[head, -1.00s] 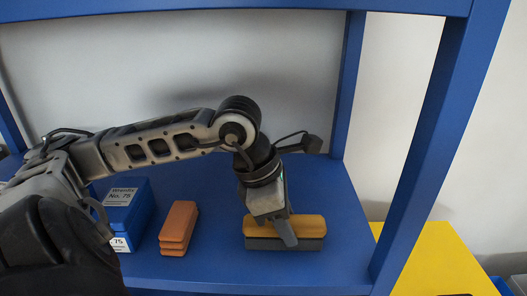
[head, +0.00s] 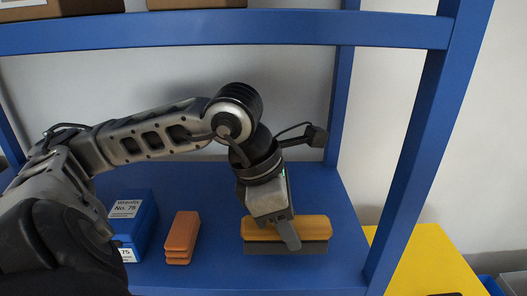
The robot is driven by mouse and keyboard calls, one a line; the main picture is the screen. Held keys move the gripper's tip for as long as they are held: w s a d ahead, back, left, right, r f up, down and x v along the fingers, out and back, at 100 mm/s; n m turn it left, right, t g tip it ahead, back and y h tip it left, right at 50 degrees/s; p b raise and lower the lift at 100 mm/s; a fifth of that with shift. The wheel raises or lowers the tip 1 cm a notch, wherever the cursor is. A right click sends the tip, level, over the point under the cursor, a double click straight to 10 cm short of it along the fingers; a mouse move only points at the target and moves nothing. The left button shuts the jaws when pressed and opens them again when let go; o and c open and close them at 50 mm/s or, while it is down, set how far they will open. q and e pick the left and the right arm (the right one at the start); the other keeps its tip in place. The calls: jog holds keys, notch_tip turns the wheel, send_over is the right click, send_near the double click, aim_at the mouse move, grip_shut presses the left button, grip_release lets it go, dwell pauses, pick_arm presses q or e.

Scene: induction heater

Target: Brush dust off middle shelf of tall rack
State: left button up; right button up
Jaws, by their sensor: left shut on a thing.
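My left gripper (head: 287,236) reaches in from the left and points down over the blue middle shelf (head: 329,188) of the rack. It is shut on a brush (head: 315,232) with a yellow-orange handle and a dark grey lower part. The brush is at the shelf's front right area, level and low; I cannot tell whether it touches the surface. No separate dust is clear to see on the shelf. My right gripper is out of view.
An orange stacked block (head: 180,236) and a blue labelled box (head: 131,222) stand on the shelf to the left of the brush. A blue upright (head: 420,150) bounds the shelf at right, and a blue beam (head: 230,32) crosses above. A yellow surface (head: 425,262) lies beyond the right upright.

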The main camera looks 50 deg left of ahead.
pick_arm(q)
jog(key=shift+r+p, duration=0.55)
jog(key=shift+r, duration=0.7)
jog(key=shift+f, duration=0.1)
